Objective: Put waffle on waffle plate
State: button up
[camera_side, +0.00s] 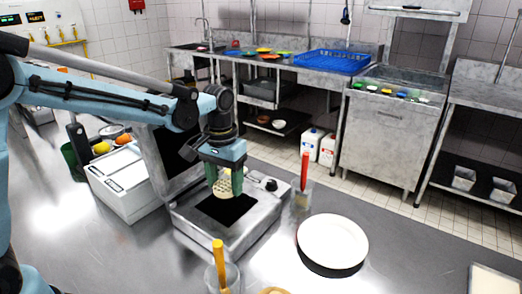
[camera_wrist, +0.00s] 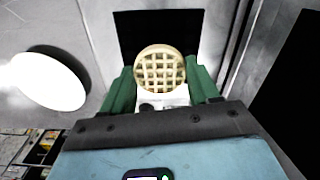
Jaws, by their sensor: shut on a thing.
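A round, pale golden waffle (camera_side: 222,188) is held between the green fingers of my gripper (camera_side: 224,181). It hangs above the dark plate of the open waffle maker (camera_side: 210,238). In the wrist view the waffle (camera_wrist: 160,70) faces the camera with its grid, between both fingers, and the dark plate (camera_wrist: 135,22) shows behind it. A white round plate (camera_side: 332,242) lies empty on the steel counter to the right of the waffle maker. It also shows at the left of the wrist view (camera_wrist: 48,80).
A red-handled tool (camera_side: 304,170) stands in a small container between the waffle maker and the white plate. A yellow-handled tool (camera_side: 218,258) stands in a jar in front. The raised lid (camera_side: 168,150) is behind my gripper. Counter right of the plate is mostly clear.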

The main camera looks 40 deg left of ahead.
aim_at(225, 185)
jog(key=shift+f, duration=1.65)
jog(key=shift+f, duration=0.15)
jog(key=o, duration=0.7)
